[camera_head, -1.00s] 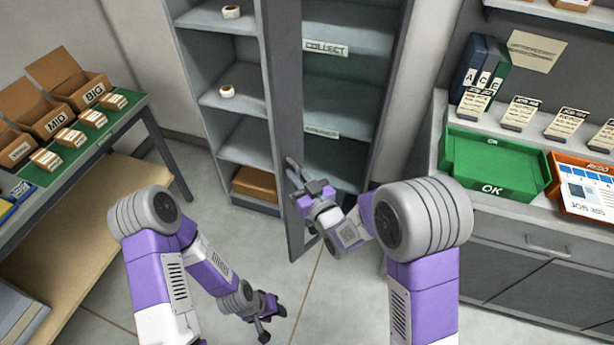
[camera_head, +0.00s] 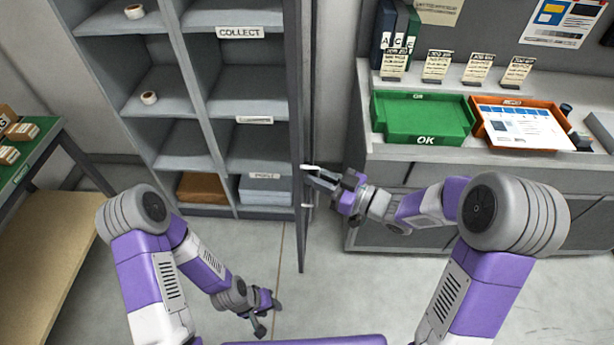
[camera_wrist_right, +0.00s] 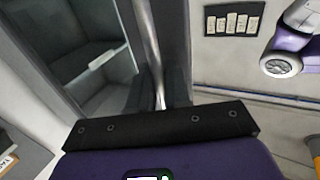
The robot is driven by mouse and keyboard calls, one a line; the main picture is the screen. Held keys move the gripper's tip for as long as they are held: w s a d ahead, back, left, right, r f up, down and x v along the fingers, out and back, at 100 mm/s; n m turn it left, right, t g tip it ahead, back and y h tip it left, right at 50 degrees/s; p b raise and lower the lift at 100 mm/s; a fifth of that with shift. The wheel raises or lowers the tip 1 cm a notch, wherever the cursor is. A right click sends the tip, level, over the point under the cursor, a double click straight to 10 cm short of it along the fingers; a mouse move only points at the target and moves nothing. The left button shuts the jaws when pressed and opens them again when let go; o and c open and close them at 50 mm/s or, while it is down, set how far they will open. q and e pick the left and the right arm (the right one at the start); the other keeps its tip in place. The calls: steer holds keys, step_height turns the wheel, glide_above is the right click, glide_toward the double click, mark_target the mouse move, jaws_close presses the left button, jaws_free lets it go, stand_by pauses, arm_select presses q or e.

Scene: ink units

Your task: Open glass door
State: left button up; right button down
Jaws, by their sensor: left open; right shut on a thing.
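The glass door (camera_head: 302,120) of the grey cabinet stands swung out at the cabinet's right side, seen almost edge-on. The compartments to its left are uncovered. My right gripper (camera_head: 312,178) is shut on the door handle (camera_head: 308,190), at the right of the door. In the right wrist view the handle (camera_wrist_right: 147,40) is a silver bar running down between the dark fingers (camera_wrist_right: 161,92), with a glass pane to its left. My left gripper (camera_head: 268,314) is open and empty, low over the floor in front of the cabinet.
The cabinet (camera_head: 165,45) holds tape rolls, a brown box (camera_head: 203,187) and a pale blue stack (camera_head: 265,190). On the right a counter (camera_head: 400,150) bears a green tray (camera_head: 420,125) and an orange tray (camera_head: 535,145). A table (camera_head: 45,190) stands left. The middle floor is clear.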

steer(key=shift+d, duration=1)
steer(key=shift+r, duration=0.1)
steer(key=c, duration=1.3)
jaws_free()
steer(key=shift+w, duration=0.1)
steer(key=shift+c, duration=0.2)
steer(key=v, duration=0.7)
steer(key=shift+d, duration=0.25)
